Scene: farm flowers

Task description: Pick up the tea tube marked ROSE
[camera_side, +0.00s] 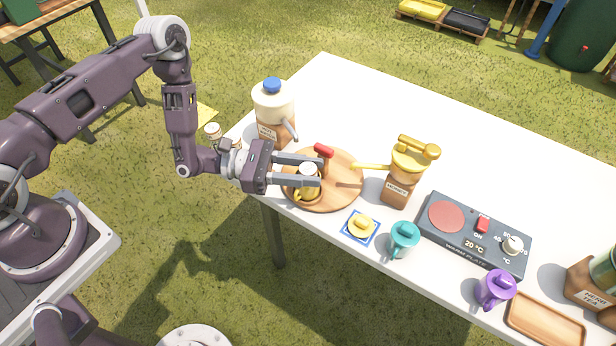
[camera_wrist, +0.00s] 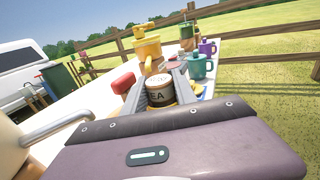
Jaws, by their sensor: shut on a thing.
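My gripper (camera_side: 314,171) is shut on a small tube with a pale top (camera_side: 308,169), over the round wooden board (camera_side: 347,188). In the wrist view the tube (camera_wrist: 160,92) sits between my two fingers, with a white lid and a label on which "EA" can be read. The word ROSE cannot be made out. A yellow cup-like shape (camera_side: 303,194) shows at the tube's lower end; I cannot tell whether the tube touches it or the board. A red-topped thing (camera_side: 323,151) stands close behind the fingers, and its red top (camera_wrist: 123,83) shows left of the tube in the wrist view.
A white-and-brown dispenser (camera_side: 272,108) with a blue knob stands behind my gripper. A yellow-topped honey dispenser (camera_side: 398,187) stands right of the board. A yellow lidded piece on a blue tile (camera_side: 346,233), teal cup (camera_side: 404,238), warming plate (camera_side: 439,240) and purple cup (camera_side: 496,288) lie farther right. The table's back is clear.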

